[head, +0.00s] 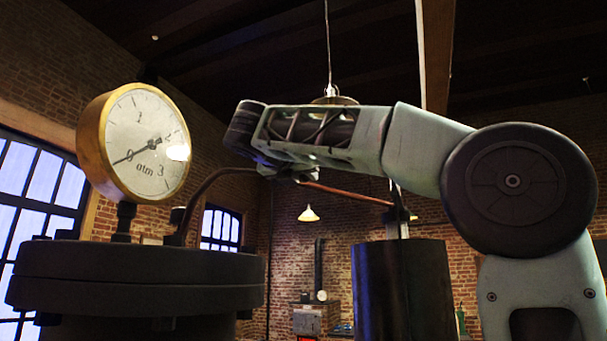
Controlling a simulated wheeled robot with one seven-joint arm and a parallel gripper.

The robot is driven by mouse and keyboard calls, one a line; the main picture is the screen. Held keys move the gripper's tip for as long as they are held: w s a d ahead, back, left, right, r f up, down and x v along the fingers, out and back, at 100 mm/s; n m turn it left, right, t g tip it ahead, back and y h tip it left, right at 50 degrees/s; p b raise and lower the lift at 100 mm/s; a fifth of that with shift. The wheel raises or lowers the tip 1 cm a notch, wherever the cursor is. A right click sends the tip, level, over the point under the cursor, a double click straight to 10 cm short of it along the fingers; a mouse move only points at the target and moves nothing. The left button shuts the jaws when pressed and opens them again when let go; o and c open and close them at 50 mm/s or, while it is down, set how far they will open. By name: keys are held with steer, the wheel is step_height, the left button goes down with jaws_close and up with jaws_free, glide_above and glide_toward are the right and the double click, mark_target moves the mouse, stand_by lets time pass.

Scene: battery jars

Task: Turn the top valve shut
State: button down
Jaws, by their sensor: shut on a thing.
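My gripper (290,173) is at the pipe between the two vessels, below the left end of my arm. It is shut on a small dark part at the pipe, which I take to be the top valve; the fingers and wrist hide most of it. I cannot tell how far the valve is turned. The pipe (345,192) is copper-coloured on the right of my gripper. On the left a dark bent pipe (205,187) curves down to the lid of a black flanged vessel (130,263).
A brass pressure gauge (147,145) marked "atm" stands on the left vessel, close to my wrist. A dark cylinder (402,285) stands under the pipe's right end. A lamp (308,213) hangs farther back. Open space lies between the two vessels.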

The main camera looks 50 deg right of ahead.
steer(key=shift+r, duration=0.15)
steer(key=shift+r+y+p, duration=0.2)
steer(key=shift+y+p, duration=0.4)
steer(key=shift+p, duration=0.6)
steer(key=shift+g+y+p, duration=0.4)
steer(key=shift+y+p, duration=0.2)
steer(key=shift+p, duration=0.25)
steer(key=shift+f+g+y+p, duration=0.2)
steer(key=shift+g+y+p, duration=0.15)
steer(key=shift+y, duration=0.85)
steer(key=shift+g+y, duration=0.55)
steer(key=shift+y, duration=1.35)
steer(key=c, duration=1.3)
jaws_free()
steer(key=shift+o, duration=0.2)
steer(key=shift+a+f, duration=0.1)
